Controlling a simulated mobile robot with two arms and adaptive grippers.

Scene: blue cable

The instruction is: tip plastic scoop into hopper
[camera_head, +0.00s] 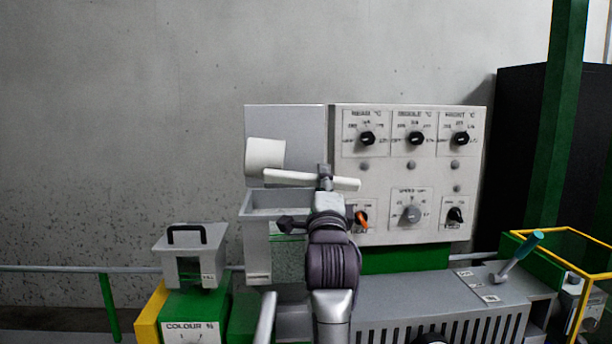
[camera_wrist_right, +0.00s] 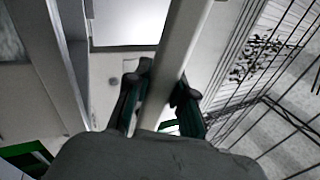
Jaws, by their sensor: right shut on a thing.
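The white plastic scoop (camera_head: 265,154) is in the head view, its round cup over the left part of the grey hopper (camera_head: 246,205). The cup lies on its side, apart from the hopper's rim; its contents cannot be seen. My right gripper (camera_head: 325,179) is shut on the scoop's long white handle (camera_head: 291,178), just right of the cup and above the hopper's right side. In the right wrist view the handle (camera_wrist_right: 183,55) runs between the two dark fingers of the gripper (camera_wrist_right: 160,103). My left gripper is not in view.
A control panel (camera_head: 383,195) with several knobs stands right of the hopper. A lidded grey box (camera_head: 180,268) with a black handle stands at the left on a green unit. A blue-tipped lever (camera_head: 514,258) and a yellow rail (camera_head: 580,312) are at the right.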

